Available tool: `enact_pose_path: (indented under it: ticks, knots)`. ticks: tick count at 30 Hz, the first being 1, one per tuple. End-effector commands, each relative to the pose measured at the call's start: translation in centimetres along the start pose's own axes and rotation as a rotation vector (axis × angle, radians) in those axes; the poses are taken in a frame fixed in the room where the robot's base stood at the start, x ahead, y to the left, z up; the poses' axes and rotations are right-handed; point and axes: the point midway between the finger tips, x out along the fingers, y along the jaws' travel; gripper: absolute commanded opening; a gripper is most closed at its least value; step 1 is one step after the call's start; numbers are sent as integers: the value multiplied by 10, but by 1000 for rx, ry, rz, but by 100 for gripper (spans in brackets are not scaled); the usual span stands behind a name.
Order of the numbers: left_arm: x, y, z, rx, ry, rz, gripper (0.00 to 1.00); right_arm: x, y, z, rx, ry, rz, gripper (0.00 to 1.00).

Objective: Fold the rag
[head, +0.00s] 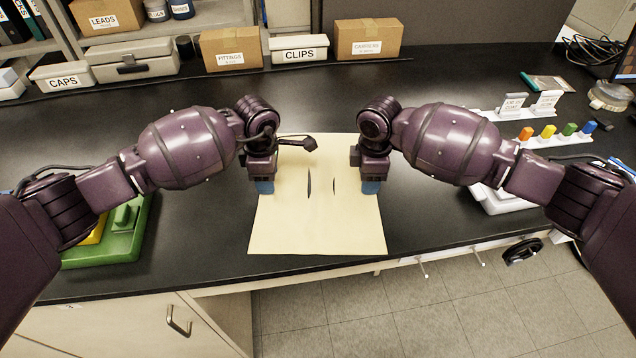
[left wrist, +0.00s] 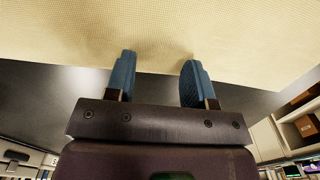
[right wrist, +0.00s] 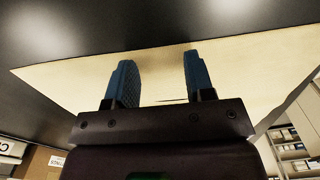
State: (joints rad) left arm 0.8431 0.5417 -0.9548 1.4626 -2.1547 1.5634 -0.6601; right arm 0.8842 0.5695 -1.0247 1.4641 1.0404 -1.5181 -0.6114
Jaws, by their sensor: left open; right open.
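The rag (head: 316,228) is a pale yellow cloth spread on the black worktop, with its near edge at the counter's front edge. Two small dark creases or slits show in its middle. My left gripper (head: 265,187) points down over the rag's left side, open and empty. My right gripper (head: 370,187) points down over the rag's right side, open and empty. The rag also shows beyond the blue fingers in the left wrist view (left wrist: 160,35) and in the right wrist view (right wrist: 230,70). The arms hide parts of the rag's side edges.
A green tray (head: 135,240) lies at the left. A white rack with coloured pegs (head: 548,132) and a white device (head: 500,198) stand at the right. Labelled boxes (head: 368,38) line the back. Black worktop (head: 205,240) is bare beside the rag.

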Motion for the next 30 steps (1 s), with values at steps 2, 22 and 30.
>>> enact_pose_path:
  ticks: [2,22,30]
  knots:
    - [0,0,0,0,0,0,49,0,0,0,0,0,0,49]
    - [3,0,0,0,0,-2,12,3,0,0,1,0,-2,12]
    - [3,0,0,0,0,-2,0,3,0,0,1,0,-2,0]
